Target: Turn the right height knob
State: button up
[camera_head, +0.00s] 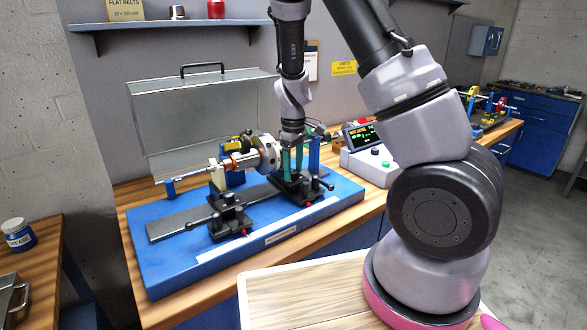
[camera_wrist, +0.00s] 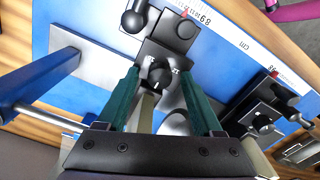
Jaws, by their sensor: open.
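The right pedestal (camera_head: 300,190) is a black block on the blue machine bed. In the wrist view a black round knob (camera_wrist: 158,77) with a white mark sits on that pedestal's block. My gripper (camera_wrist: 160,74) is open, with one green fingertip on each side of the knob; I cannot tell whether either touches it. In the head view my gripper (camera_head: 292,168) points down over the right pedestal, and the knob is hidden behind the fingers.
A rotor (camera_head: 266,153) lies across the supports just left of my gripper. The left pedestal (camera_head: 229,215) stands nearer the front. A blue post (camera_head: 314,152) rises close to the right. A raised grey cover (camera_head: 195,115) stands behind; a control box (camera_head: 372,166) is at right.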

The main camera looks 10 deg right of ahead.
grip_shut()
jog(key=shift+m, duration=0.3)
jog(key=m, duration=1)
jog(key=shift+m, duration=0.3)
dwell(0.3)
